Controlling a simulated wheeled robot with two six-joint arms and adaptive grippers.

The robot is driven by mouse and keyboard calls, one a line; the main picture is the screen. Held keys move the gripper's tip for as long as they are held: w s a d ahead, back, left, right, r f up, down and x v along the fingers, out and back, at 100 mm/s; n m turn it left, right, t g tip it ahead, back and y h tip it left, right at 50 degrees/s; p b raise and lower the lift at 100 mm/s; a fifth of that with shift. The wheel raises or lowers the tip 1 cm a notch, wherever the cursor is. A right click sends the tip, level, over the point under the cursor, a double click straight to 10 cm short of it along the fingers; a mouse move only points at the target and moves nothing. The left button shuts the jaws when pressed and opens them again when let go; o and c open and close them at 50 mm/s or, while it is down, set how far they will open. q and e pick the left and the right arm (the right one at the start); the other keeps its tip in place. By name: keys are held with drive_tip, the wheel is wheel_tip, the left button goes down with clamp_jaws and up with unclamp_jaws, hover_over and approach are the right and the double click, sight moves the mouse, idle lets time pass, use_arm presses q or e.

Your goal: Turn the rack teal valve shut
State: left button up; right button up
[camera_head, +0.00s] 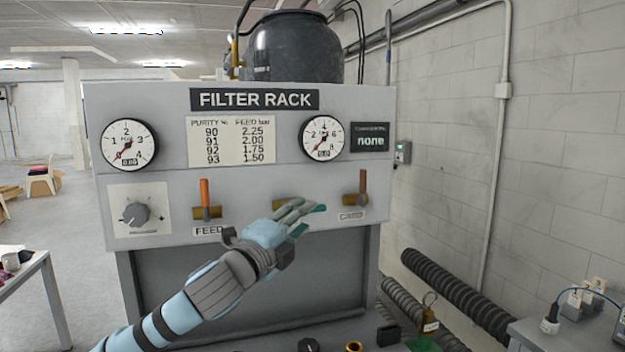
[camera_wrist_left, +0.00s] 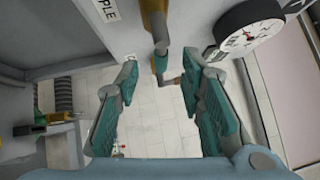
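The filter rack (camera_head: 240,170) stands ahead with a row of valves on its front. The middle valve's brass body (camera_head: 280,203) shows only in part behind my left gripper (camera_head: 305,212). Beyond the fingertips is a brass valve body (camera_wrist_left: 155,12) with a grey part, beside a label ending in "PLE" (camera_wrist_left: 103,10). Whether the fingers touch it cannot be told. My right gripper is not in view.
The feed valve (camera_head: 204,190) on the left and another valve (camera_head: 362,185) on the right have upright orange-brown handles. Two gauges (camera_head: 129,145) (camera_head: 324,138) sit above. Ribbed hoses (camera_head: 455,290) lie at the right.

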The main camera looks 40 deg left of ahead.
use_arm(q)
drive_tip(key=x, duration=0.1)
drive_tip(key=p+x, duration=0.2)
drive_tip(key=x, duration=0.1)
drive_tip(key=shift+r, duration=0.25)
drive_tip(key=shift+w+f, duration=0.15)
drive_tip(key=shift+w, duration=0.45)
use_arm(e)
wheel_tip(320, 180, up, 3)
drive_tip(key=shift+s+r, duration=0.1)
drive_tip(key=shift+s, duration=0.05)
use_arm(q)
drive_tip(key=shift+c, duration=0.6)
drive_tip(key=shift+s+a, duration=0.1)
clamp_jaws()
